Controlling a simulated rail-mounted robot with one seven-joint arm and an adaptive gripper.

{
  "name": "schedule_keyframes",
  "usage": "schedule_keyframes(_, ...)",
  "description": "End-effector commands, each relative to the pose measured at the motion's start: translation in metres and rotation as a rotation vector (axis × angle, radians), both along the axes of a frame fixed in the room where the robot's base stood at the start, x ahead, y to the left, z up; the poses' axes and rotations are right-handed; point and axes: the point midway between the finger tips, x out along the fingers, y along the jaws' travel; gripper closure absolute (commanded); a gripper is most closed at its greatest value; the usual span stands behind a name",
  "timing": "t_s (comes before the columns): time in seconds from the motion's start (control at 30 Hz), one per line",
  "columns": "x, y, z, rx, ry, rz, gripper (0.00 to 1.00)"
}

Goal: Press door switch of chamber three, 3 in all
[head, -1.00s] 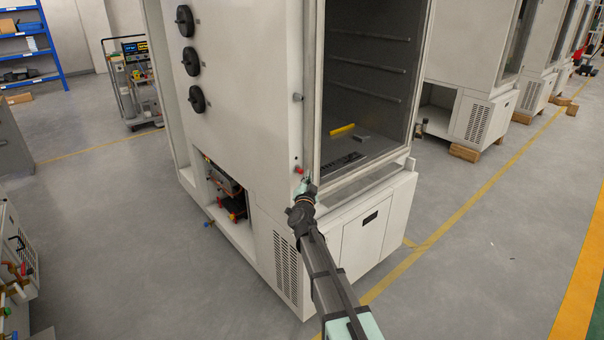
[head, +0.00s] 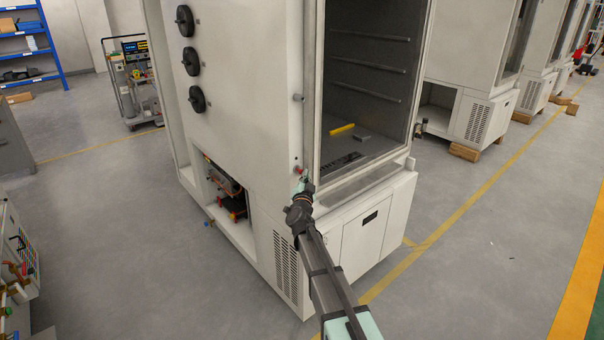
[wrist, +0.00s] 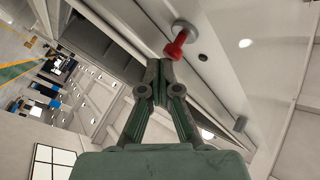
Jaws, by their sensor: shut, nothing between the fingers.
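The white test chamber (head: 245,90) stands in front of me, and its front opening shows the inside. A red switch knob (head: 297,169) sits on the chamber's corner post beside the opening. In the wrist view the red knob (wrist: 176,46) sticks out from a round metal base on the pale panel. My gripper (head: 304,184) is just below the knob in the head view. In the wrist view my gripper (wrist: 159,70) has its fingertips together and empty, close to the knob's end. I cannot tell whether they touch it.
A yellow bar (head: 342,129) lies inside the chamber. Three black round ports (head: 192,61) line its side wall, above an open bay with equipment. Other chambers (head: 465,70) stand at the right, and a cart (head: 137,85) at the left. The floor between is clear.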

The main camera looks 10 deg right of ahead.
Motion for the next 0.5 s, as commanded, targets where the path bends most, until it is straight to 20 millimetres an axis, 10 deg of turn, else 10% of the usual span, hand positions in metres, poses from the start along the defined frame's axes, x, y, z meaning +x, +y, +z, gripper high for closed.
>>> schedule_keyframes(0.5,0.0053,0.0033,0.0002,0.000,0.000,0.000,1.00)
